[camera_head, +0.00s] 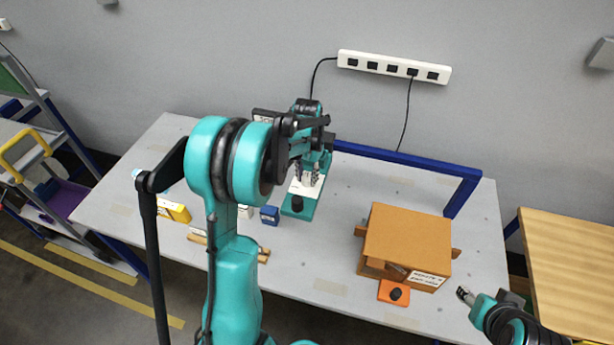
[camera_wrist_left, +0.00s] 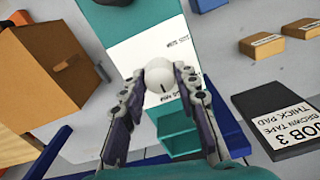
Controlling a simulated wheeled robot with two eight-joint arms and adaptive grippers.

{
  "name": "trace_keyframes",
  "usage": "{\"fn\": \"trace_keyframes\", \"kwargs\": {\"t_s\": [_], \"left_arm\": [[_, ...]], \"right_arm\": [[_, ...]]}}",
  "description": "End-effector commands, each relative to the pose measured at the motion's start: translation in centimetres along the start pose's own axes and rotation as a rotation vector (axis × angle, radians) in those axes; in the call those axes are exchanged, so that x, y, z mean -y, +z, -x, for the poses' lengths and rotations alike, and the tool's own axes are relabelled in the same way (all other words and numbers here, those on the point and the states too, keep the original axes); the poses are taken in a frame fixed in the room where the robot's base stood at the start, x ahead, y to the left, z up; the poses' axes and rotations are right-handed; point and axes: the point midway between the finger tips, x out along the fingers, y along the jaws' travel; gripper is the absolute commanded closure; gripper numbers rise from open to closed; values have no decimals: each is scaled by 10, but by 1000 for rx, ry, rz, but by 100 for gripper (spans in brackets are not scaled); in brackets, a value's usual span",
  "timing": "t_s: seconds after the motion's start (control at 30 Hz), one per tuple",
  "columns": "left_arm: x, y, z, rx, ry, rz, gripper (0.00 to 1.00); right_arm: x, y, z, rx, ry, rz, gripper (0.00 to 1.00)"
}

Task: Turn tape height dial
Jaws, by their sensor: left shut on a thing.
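The tape height dial (camera_wrist_left: 160,76) is a round white knob with a short dark mark, seen between my left gripper's fingertips in the left wrist view. My left gripper (camera_wrist_left: 160,84) is shut on it from both sides. The dial sits on a device with a white plate (camera_wrist_left: 140,55) and teal parts (camera_wrist_left: 124,22). In the head view the device's teal base (camera_head: 301,212) carries a black knob (camera_head: 297,203), and my left gripper (camera_head: 311,176) is over its white part, hiding the dial. My right gripper (camera_head: 465,295) is apart, near the table's right front; its opening is unclear.
A brown box (camera_head: 408,240) stands right of the device, with an orange piece with a black knob (camera_head: 394,292) before it. A black job card (camera_wrist_left: 286,118) reads "JOB 3 THICK PAD BROWN TAPE". A blue bar (camera_head: 400,158) runs along the back.

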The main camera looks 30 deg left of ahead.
Motion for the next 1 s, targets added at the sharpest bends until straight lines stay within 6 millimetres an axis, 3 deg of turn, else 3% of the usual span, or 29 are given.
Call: {"fn": "trace_keyframes", "kwargs": {"t_s": [0.2,0.23,0.3,0.67,0.77,1.0], "left_arm": [[0,0,1,-1,-1,1,99],[0,0,1,-1,-1,1,67],[0,0,0,-1,-1,2,49],[0,0,3,0,0,2,49],[0,0,14,0,0,2,49],[0,0,65,0,0,2,49]], "right_arm": [[0,0,0,0,0,0,52],[0,0,0,0,0,0,52],[0,0,0,0,0,0,52],[0,0,0,0,0,0,52],[0,0,0,0,0,0,52],[0,0,0,0,0,0,52]]}}
